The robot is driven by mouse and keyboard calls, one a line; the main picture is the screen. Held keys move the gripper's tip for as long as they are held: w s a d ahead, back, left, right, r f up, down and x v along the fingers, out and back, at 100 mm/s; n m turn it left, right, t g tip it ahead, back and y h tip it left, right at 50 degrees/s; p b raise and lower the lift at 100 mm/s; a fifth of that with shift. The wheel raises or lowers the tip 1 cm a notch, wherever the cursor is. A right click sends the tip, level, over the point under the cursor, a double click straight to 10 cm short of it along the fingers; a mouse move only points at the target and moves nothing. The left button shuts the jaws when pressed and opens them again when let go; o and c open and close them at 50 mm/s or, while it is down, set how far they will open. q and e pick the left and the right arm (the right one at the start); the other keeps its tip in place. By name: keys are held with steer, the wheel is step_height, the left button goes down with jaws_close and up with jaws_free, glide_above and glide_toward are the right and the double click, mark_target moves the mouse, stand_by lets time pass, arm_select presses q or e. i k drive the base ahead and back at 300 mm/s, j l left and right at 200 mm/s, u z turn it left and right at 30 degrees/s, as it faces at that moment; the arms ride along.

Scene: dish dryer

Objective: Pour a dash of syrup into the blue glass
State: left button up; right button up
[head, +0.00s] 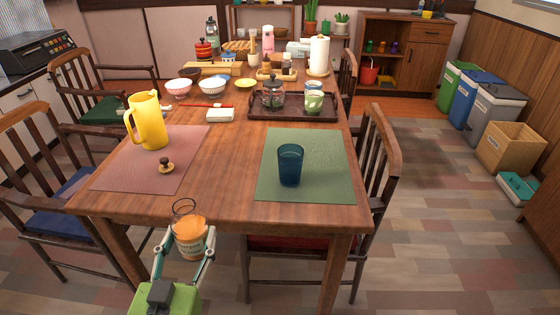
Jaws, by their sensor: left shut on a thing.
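The blue glass (290,165) stands upright on the green placemat (328,153) at the right front of the table. My left gripper (192,243) is shut on a clear jar of orange-brown syrup (190,228) with a pale label. The jar is close to upright, in front of the table's front edge, left of and nearer than the glass. Its rim looks uncovered. A small dark-knobbed lid (166,166) lies on the pink placemat (118,175). Whether the glass holds anything cannot be seen. My right gripper is not in view.
A yellow pitcher (148,121) stands on the pink placemat. A dark tray (330,115) with a teapot (273,93) and jars is behind the green placemat. The tabletop between the placemats is clear. Chairs flank the table.

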mark_target(289, 156)
steer(key=k+l+z, duration=0.1)
steer(key=k+z, duration=0.15)
steer(key=k, duration=0.3)
steer(key=j+z, duration=0.2)
steer(key=z, duration=0.25)
steer(key=j+z, duration=0.2)
steer(key=z, duration=0.3)
steer(key=j, duration=1.3)
